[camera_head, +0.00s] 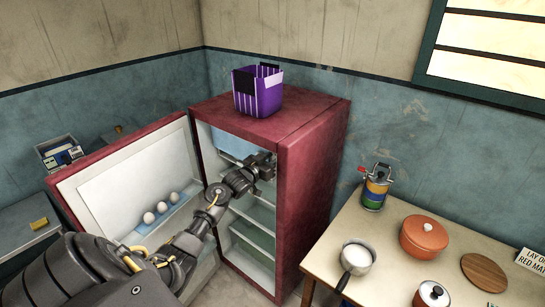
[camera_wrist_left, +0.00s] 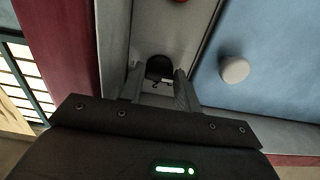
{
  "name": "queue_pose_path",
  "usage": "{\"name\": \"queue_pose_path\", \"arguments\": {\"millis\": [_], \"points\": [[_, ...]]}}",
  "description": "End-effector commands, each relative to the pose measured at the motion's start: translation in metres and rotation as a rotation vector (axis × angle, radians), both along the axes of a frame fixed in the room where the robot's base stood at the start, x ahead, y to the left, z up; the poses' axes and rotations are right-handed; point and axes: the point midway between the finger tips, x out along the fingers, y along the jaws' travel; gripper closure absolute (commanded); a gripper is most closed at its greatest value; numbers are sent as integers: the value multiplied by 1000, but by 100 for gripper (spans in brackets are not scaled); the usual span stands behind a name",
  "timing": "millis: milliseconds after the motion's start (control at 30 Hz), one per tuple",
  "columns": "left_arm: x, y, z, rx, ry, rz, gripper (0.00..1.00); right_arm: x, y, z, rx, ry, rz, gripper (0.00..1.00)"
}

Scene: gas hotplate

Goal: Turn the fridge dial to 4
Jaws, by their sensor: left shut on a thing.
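The red fridge (camera_head: 310,165) stands with its door (camera_head: 125,185) swung open to the left. My left gripper (camera_head: 264,163) reaches into its upper interior. In the left wrist view, a small dark dial (camera_wrist_left: 159,66) sits on a pale grey strip, between the fingertips of my left gripper (camera_wrist_left: 160,88). The gripper is shut on the dial. The dial's numbers cannot be read, so its setting cannot be told. In the head view the dial is hidden by the gripper. My right gripper is not in view.
Shelves (camera_head: 252,215) lie below my gripper. Eggs (camera_head: 162,207) sit in the door. A purple basket (camera_head: 257,91) stands on the fridge. A round pale knob-like thing (camera_wrist_left: 234,70) is beside the dial. A table (camera_head: 385,260) at right holds a saucepan (camera_head: 357,257) and an orange pot (camera_head: 424,237).

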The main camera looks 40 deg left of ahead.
Motion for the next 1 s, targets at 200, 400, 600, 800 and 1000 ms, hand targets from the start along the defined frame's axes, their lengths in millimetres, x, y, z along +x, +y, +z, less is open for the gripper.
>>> {"name": "queue_pose_path", "arguments": {"millis": [200,400,600,800,1000], "points": [[0,0,-1,-20,1,1,90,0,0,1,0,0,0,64],[0,0,-1,-20,1,0,90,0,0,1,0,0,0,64],[0,0,-1,-19,1,0,58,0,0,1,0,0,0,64],[0,0,-1,-18,1,0,58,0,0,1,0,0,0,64],[-11,0,-3,-16,1,-1,58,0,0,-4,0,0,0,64]]}}
